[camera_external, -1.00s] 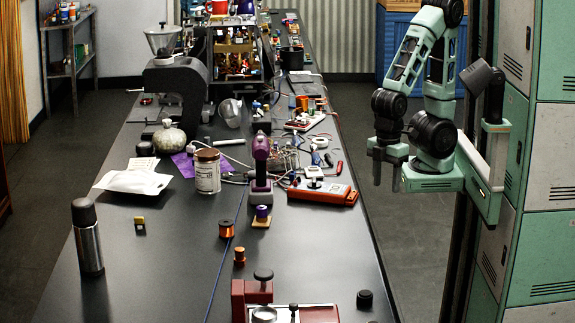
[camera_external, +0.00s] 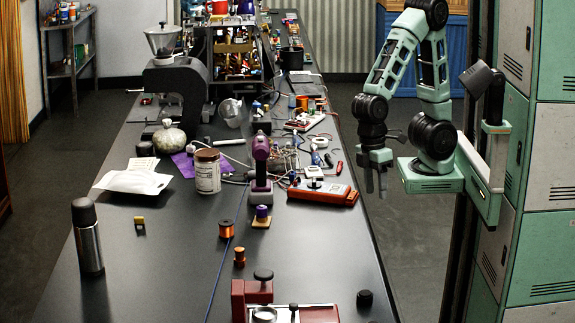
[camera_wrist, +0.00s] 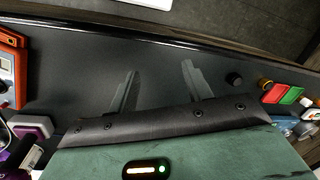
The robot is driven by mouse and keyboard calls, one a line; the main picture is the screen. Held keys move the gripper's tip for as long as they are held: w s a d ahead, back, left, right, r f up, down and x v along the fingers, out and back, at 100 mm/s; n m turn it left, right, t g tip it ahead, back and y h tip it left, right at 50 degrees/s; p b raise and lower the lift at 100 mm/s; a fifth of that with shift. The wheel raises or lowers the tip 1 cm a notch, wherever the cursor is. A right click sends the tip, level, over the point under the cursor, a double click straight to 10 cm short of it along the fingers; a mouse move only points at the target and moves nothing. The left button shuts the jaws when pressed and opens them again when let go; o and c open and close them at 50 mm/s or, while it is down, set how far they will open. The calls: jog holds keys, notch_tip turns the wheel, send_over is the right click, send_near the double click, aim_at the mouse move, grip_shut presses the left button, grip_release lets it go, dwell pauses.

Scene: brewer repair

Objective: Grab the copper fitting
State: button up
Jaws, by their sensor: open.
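A small copper-coloured cylindrical piece (camera_external: 240,257), which looks like the copper fitting, stands on the black bench in the external view, in front of an orange wire spool (camera_external: 226,229). My gripper (camera_external: 376,188) is beyond the bench's right edge, high and well to the right of that piece, with its fingers pointing down. In the wrist view my gripper (camera_wrist: 159,72) shows two spread fingers with nothing between them, over bare dark surface. I cannot pick out the copper piece for sure in the wrist view.
A red device (camera_external: 250,294) and black cap (camera_external: 365,299) are at the near end. A steel flask (camera_external: 87,240) stands left. The bench's right front strip is mostly clear.

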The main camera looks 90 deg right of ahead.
jog(key=w+a+f+m+g+y+b, duration=0.1)
jog(key=w+a+f+m, duration=0.15)
jog(key=w+m, duration=0.2)
jog(key=w+a+f+m+g+y, duration=0.1)
jog(key=w+a+m+y, duration=0.15)
jog(key=w, duration=0.35)
jog(key=m+t+y+b, duration=0.2)
jog(key=m+y, duration=0.7)
jog(key=m, duration=0.7)
send_near(240, 256)
jog(key=x, duration=0.3)
jog(key=shift+a+r+h, duration=0.1)
jog(key=shift+h, duration=0.15)
jog(key=p+x, duration=0.2)
jog(key=x, duration=0.4)
jog(key=shift+a, duration=0.1)
jog(key=shift+s+a+f, duration=0.1)
jog(key=shift+a+f, duration=0.2)
jog(key=shift+a, duration=0.2)
jog(key=c, duration=1.1)
jog(key=shift+r, duration=0.15)
